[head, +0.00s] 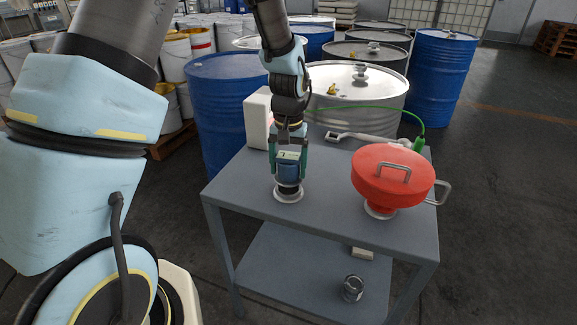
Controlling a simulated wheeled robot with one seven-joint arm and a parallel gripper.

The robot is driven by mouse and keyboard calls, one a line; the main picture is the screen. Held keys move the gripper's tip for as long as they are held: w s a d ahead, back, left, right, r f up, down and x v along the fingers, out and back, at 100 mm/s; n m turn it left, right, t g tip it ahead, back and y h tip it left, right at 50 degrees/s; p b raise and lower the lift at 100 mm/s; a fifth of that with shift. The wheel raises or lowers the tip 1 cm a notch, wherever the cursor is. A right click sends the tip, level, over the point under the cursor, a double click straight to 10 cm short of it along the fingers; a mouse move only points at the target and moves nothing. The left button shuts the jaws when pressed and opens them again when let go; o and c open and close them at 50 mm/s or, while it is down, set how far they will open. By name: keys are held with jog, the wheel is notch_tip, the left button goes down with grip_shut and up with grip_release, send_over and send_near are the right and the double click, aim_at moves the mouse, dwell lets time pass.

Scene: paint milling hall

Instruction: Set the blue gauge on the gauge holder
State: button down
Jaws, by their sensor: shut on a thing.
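My gripper (289,168) points down over the left front part of the grey table (240,188). Its fingers are shut on the blue gauge (289,172), one on each side. The gauge is upright, with a pale top and a dark lower end. Directly below it is a round white base, which looks like the gauge holder (287,198), near the table's front edge. The dark lower end overlaps the middle of the holder in the head view. I cannot tell whether it rests there or hangs just above.
A red round lidded thing with handles (393,178) stands on a pale base at the table's right. Drums (442,75) stand behind the table. A metal cup (352,288) is on the lower shelf.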

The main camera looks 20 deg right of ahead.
aim_at(288, 176)
jog(key=shift+s+a+r, duration=0.1)
jog(key=shift+r, duration=0.1)
jog(key=shift+f, duration=0.25)
jog(key=shift+f+b, duration=0.3)
jog(key=shift+f, duration=0.15)
jog(key=shift+f+b, duration=0.6)
jog(key=shift+f, duration=0.4)
dwell(0.8)
grip_release()
notch_tip(288, 176, up, 11)
jog(key=shift+s+f+b, duration=0.1)
jog(key=shift+b, duration=0.85)
